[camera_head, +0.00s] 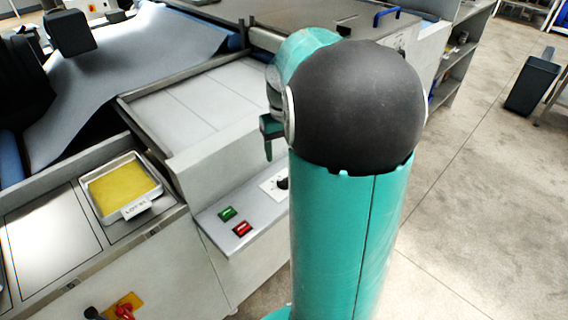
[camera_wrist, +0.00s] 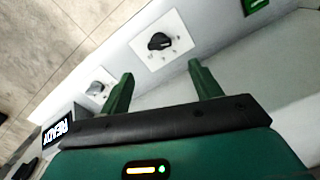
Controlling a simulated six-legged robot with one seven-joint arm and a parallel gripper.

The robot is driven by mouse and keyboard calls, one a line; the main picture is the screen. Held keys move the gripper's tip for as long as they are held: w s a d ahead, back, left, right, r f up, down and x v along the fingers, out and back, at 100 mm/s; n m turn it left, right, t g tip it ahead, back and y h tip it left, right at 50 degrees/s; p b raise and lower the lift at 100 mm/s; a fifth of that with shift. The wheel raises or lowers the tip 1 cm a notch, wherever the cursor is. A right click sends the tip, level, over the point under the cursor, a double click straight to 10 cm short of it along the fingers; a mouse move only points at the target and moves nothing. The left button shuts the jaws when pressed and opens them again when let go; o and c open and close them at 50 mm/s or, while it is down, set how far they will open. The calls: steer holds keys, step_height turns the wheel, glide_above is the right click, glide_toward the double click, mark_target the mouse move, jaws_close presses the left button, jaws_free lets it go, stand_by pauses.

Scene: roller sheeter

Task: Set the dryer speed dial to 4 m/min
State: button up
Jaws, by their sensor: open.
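A black rotary dial (camera_wrist: 159,41) sits on a white plate with small marks around it in the wrist view. Its marks are too small to read. In the head view a black dial (camera_head: 283,183) on a white plate is partly hidden by my arm. A second dial (camera_wrist: 97,88) on a pale plate shows further left in the wrist view. No label shows which one is the dryer speed dial. My gripper (camera_wrist: 160,69) is open and empty, its two green fingers apart, with the black dial beyond the gap between the tips. It touches neither dial. One finger (camera_head: 268,149) shows in the head view.
Green (camera_head: 227,213) and red (camera_head: 242,228) buttons sit on the same ledge as the dial. A metal tray (camera_head: 107,213) with yellow contents lies at left. Open floor (camera_head: 470,190) lies to the right.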

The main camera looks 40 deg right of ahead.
steer(key=shift+r, duration=1.85)
steer(key=s+a+r+n+t+h, duration=0.1)
steer(key=s+a+r, duration=0.1)
steer(key=a, duration=0.6)
steer(key=s+a+r+n+t, duration=0.1)
steer(key=a+r, duration=0.2)
steer(key=a, duration=0.4)
steer(key=s+a+n+t+y, duration=0.1)
steer(key=s+a+t, duration=0.2)
steer(key=s+a, duration=0.5)
steer(key=a+f, duration=0.1)
steer(key=a, duration=0.2)
steer(key=shift+s+a+n+t, duration=0.2)
steer(key=shift+a+n+t, duration=0.1)
steer(key=shift+a+n, duration=0.1)
